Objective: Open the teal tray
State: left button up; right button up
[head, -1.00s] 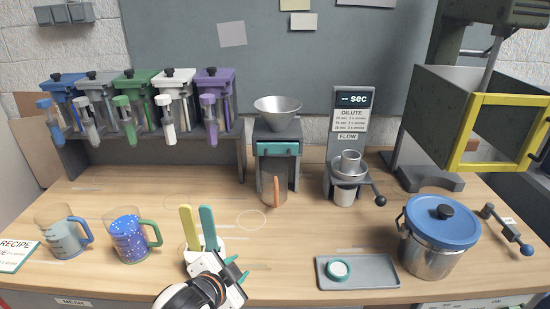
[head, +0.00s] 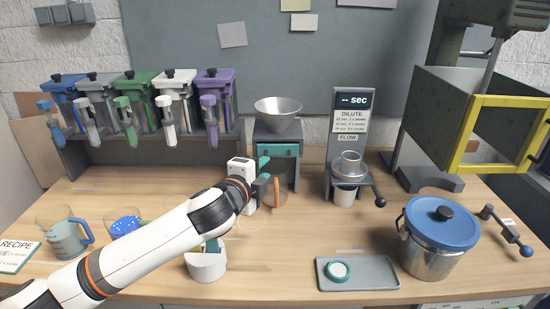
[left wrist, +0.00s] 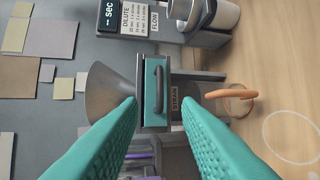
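The teal tray (head: 278,150) is a small drawer front with a dark handle, set in a grey stand under a metal funnel (head: 278,112). It looks shut. In the left wrist view the teal tray (left wrist: 166,93) lies straight ahead, with its dark handle (left wrist: 158,89) between and beyond the fingertips. My left gripper (head: 264,174) is just in front of the stand, below and left of the tray. In the left wrist view its teal fingers (left wrist: 158,108) are apart and empty, not touching the handle. My right gripper is not in view.
A clear mug with an orange handle (head: 277,192) stands under the tray, close to my left gripper. A dilute station (head: 347,140) is to the right. A grey tray (head: 385,272) and a blue-lidded pot (head: 440,225) stand at front right. My left arm partly hides a blue mug (head: 125,222).

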aim_at(277, 158)
pick_arm(q)
jog(key=p+x, duration=0.1)
jog(key=x, duration=0.7)
jog(key=shift+s, duration=0.1)
jog(key=shift+c, duration=0.4)
grip_shut()
